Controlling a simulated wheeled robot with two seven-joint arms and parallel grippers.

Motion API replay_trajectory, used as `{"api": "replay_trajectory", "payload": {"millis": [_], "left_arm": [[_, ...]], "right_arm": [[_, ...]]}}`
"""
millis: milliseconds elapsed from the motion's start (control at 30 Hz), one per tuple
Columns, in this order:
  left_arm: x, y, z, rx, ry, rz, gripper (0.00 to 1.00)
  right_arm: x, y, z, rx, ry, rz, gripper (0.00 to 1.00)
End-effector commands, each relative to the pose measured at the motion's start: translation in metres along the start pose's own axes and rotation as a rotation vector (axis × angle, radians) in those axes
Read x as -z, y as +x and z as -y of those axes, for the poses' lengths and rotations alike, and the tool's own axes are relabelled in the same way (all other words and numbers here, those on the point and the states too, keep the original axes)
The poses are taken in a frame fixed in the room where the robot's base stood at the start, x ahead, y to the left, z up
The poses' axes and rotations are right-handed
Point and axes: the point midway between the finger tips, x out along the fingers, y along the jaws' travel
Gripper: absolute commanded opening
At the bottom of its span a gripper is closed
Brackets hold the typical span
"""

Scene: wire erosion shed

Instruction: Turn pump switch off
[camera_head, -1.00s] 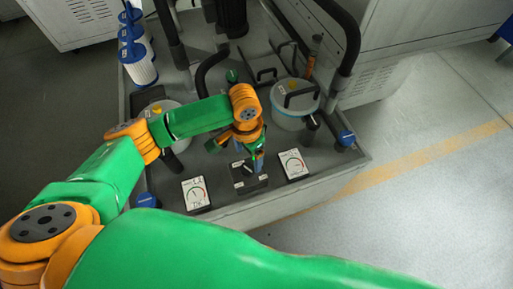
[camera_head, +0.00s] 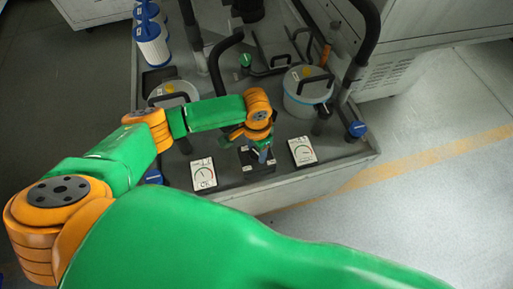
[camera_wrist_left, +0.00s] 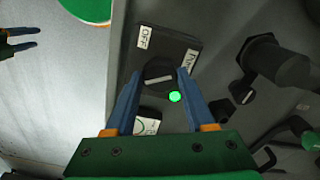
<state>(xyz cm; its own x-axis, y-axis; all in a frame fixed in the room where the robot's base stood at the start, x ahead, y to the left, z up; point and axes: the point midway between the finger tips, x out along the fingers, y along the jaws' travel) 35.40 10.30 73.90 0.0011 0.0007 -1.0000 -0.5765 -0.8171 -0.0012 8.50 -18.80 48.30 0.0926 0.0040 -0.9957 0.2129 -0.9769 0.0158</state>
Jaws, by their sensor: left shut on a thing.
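The pump switch is a black box (camera_head: 258,168) at the front edge of the grey machine top, between two white dial gauges. In the left wrist view its black knob (camera_wrist_left: 158,76) has a pale mark, beside an OFF label (camera_wrist_left: 145,37) and a second label, hard to read. A green light (camera_wrist_left: 175,97) shows next to the knob. My left gripper (camera_head: 263,154) reaches down onto the box; in the left wrist view its blue fingers (camera_wrist_left: 156,84) are shut on the knob, one on each side. My right gripper (camera_wrist_left: 20,39) shows its parted fingers at the left edge there, away from the switch.
Gauges stand left (camera_head: 204,174) and right (camera_head: 303,151) of the switch. A white lidded bucket (camera_head: 306,97), black hoses and blue-capped filters (camera_head: 153,45) stand farther back. Blue knobs sit near the front corners. Open floor lies to the right.

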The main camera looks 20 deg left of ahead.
Motion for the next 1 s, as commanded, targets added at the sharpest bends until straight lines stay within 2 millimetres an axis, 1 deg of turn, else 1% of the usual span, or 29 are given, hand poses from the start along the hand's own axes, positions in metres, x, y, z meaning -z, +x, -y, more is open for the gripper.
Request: {"api": "replay_trajectory", "payload": {"millis": [167,367,700,1000], "left_arm": [[0.000,-0.002,0.000,0.000,0.038,0.000,0.00],[0.000,-0.004,-0.001,-0.002,0.158,0.000,0.00],[0.000,-0.003,-0.002,-0.002,0.472,-0.001,0.00],[0.000,-0.002,-0.002,-0.001,0.741,-0.002,0.00]], "right_arm": [[0.001,-0.005,0.000,0.000,0.001,-0.001,0.50],[0.002,-0.017,0.000,0.000,0.001,-0.001,0.50],[0.004,-0.037,-0.001,0.000,0.001,-0.001,0.50],[0.005,-0.047,-0.001,0.000,0.000,0.000,0.50]]}}
